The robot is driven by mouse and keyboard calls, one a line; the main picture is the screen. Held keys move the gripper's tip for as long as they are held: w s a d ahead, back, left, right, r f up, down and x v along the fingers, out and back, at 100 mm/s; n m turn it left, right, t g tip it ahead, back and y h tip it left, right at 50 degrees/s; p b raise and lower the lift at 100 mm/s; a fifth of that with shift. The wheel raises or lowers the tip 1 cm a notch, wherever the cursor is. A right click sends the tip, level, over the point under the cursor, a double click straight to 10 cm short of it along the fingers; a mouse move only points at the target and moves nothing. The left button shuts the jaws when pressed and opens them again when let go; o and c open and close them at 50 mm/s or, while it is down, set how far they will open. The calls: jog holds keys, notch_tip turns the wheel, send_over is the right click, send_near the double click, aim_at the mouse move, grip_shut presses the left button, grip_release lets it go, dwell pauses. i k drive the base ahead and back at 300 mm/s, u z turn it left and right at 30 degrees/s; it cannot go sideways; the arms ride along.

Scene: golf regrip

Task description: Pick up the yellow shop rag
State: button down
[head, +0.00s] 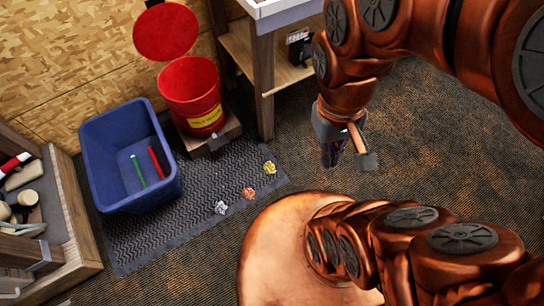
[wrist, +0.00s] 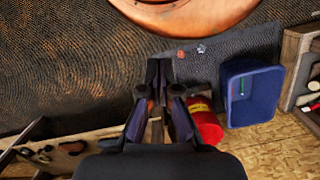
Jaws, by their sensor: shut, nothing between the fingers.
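The yellow shop rag (head: 269,167) lies crumpled on the dark ribbed mat (head: 230,165), near the mat's right end, in the head view. I cannot make it out in the wrist view, where my gripper may hide it. My gripper (head: 345,158) hangs in the air to the right of the mat, apart from the rag. In the wrist view my gripper's fingertips (wrist: 159,66) are together with nothing between them.
An orange rag (head: 249,193) and a grey-white rag (head: 221,208) lie on the mat. A blue bin (head: 108,150) holds a green and a red item. A red bucket (head: 190,85) with its lid open stands behind, beside a wooden bench (head: 264,75). Carpet right of the mat is clear.

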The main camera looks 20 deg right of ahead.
aim_at(270, 168)
jog(key=u, duration=2.4)
jog(key=i, duration=1.35)
jog(key=z, duration=2.95)
